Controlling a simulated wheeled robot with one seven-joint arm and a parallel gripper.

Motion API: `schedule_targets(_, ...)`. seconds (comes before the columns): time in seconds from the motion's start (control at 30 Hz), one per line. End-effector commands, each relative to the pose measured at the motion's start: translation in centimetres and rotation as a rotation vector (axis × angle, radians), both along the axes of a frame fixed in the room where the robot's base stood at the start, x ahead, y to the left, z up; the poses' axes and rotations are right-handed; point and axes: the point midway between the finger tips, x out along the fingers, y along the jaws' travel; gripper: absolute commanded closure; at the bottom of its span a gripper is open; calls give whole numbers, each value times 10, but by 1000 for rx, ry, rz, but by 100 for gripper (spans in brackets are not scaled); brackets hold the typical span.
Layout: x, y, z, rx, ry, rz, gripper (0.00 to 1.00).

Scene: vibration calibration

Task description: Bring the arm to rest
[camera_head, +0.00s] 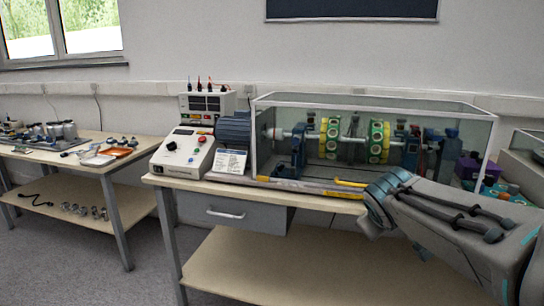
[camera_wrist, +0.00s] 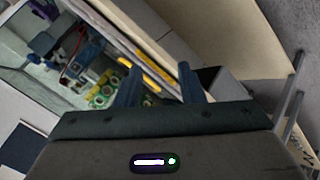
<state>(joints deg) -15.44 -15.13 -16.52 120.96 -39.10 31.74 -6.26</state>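My arm (camera_head: 450,225) reaches in from the lower right in the head view, in front of the right part of the bench. My gripper's fingers cannot be made out there. In the wrist view, my gripper (camera_wrist: 160,72) shows two dark fingers standing apart with nothing held between them. The vibration rig (camera_head: 350,140), with green and yellow discs on a shaft, sits inside a clear case on the bench. Its discs (camera_wrist: 103,97) also show in the wrist view, left of the fingers. A yellow bar (camera_wrist: 146,76) shows beyond the fingers.
A control box (camera_head: 185,150) with buttons and a blue motor (camera_head: 233,130) stand left of the case. The bench (camera_head: 290,196) has a grey drawer (camera_head: 235,212) and a lower shelf (camera_head: 280,265). A second table (camera_head: 105,166) with small parts stands at left. Floor between them is clear.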

Motion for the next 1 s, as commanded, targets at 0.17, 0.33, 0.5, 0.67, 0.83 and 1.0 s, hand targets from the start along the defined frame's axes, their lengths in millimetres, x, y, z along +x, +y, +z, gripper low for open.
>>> schedule_targets(0.17, -40, 12, 28, 139, 85, -89, 65)
schedule_targets(0.33, -78, 28, 42, 263, 170, -174, 65)
schedule_targets(0.5, -118, 46, 57, 378, 260, -259, 65)
schedule_targets(0.67, -154, 64, 72, 476, 345, -339, 65)
schedule_targets(0.83, -183, 79, 81, 550, 413, -402, 65)
schedule_targets(1.0, -195, 86, 81, 581, 444, -430, 65)
